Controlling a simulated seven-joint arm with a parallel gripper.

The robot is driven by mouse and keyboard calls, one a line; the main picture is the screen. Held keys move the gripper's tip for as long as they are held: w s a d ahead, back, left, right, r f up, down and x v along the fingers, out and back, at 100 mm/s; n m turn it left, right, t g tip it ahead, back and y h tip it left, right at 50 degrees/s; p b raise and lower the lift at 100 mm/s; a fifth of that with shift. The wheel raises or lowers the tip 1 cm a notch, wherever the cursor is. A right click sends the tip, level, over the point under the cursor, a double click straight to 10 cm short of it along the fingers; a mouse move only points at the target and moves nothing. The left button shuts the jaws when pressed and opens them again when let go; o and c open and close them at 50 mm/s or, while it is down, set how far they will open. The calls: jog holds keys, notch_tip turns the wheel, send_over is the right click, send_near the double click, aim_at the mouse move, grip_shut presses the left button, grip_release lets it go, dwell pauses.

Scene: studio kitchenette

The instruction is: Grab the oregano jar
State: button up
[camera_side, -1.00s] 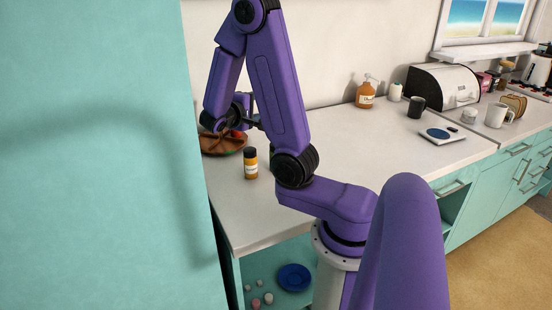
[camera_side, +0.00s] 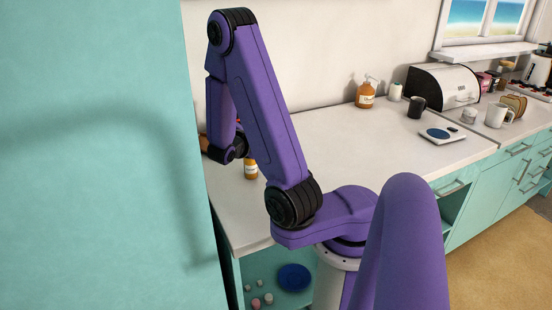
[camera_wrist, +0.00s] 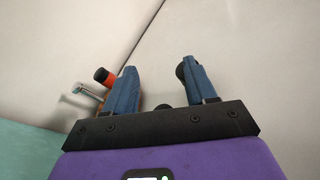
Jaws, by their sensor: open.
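An amber jar with a pale label (camera_side: 250,170) stands on the counter in the side view. Its top is covered by my wrist, and I cannot read its label, so I cannot confirm it is the oregano. In the wrist view my gripper (camera_wrist: 160,84) shows two blue fingers spread apart with nothing held between them. A small red-orange item with a black end (camera_wrist: 104,77) is beside the left finger; I cannot tell what it is. The fingers are hidden behind my arm in the side view.
The brown wooden tray (camera_side: 204,143) is mostly hidden behind my wrist. A soap bottle (camera_side: 366,95), black mug (camera_side: 416,107), scale (camera_side: 442,135) and bread box (camera_side: 443,87) stand farther right. A tall teal panel (camera_side: 100,150) fills the left. The middle counter is clear.

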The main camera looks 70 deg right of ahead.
notch_tip(320, 180, down, 4)
jog(key=s+a+n+t+y, duration=0.1)
jog(key=s+a+n, duration=0.2)
jog(key=n, duration=0.2)
jog(key=shift+n, duration=0.3)
jog(key=x, duration=0.7)
jog(key=shift+w+d+f, duration=0.1)
jog(key=shift+w+d, duration=0.2)
jog(key=shift+d, duration=0.1)
jog(key=c, duration=0.9)
